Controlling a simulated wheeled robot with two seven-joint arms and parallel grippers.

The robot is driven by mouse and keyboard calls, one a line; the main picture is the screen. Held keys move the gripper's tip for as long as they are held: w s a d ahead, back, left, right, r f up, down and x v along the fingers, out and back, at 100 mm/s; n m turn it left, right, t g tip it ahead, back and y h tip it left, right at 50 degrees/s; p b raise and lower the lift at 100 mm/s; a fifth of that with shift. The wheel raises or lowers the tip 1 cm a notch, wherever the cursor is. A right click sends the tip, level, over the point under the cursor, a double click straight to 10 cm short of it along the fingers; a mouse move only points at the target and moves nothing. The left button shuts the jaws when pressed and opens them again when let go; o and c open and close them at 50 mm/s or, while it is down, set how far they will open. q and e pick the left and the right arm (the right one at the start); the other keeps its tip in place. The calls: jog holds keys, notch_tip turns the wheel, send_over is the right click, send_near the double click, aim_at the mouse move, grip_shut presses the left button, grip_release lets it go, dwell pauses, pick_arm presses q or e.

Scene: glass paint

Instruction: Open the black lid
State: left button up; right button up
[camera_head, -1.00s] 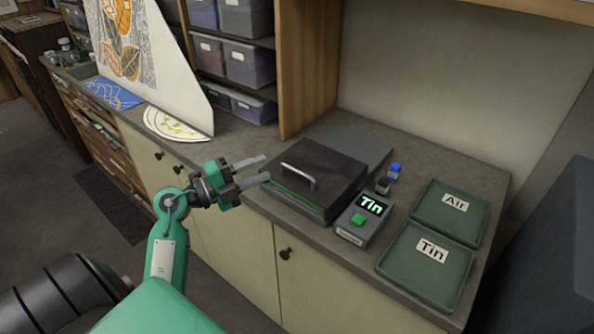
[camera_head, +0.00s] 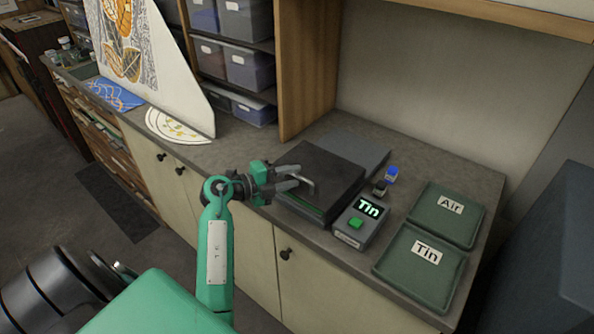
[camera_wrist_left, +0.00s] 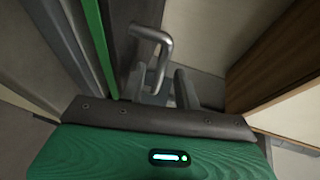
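The black lid (camera_head: 325,175) lies closed and flat on a box on the counter. Its metal handle (camera_head: 309,187) is near the front left edge, and a green strip shows under the lid. My left gripper (camera_head: 294,178) is at the handle with its two fingers apart. In the left wrist view, the handle (camera_wrist_left: 164,45) rises beyond the fingers (camera_wrist_left: 163,88), and its near end reaches between them. Whether either finger touches it cannot be told. My right gripper is not in view.
A small device (camera_head: 359,222) with a "Tin" display and green button stands right of the box. Trays labelled "Air" (camera_head: 468,232) and "Tin" (camera_head: 398,272) lie further right. A shelf post (camera_head: 304,70) stands behind.

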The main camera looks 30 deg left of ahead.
aim_at(332, 154)
pick_arm(q)
jog(key=shift+x, duration=1.2)
grip_shut()
jog(key=shift+w+p, duration=0.3)
jog(key=shift+w, duration=0.15)
jog(key=w, duration=0.5)
jog(key=w+d, duration=0.1)
jog(key=w, duration=1)
jog(key=shift+w+d+f, duration=0.1)
jog(key=shift+w+d, duration=0.05)
jog(key=shift+w, duration=0.05)
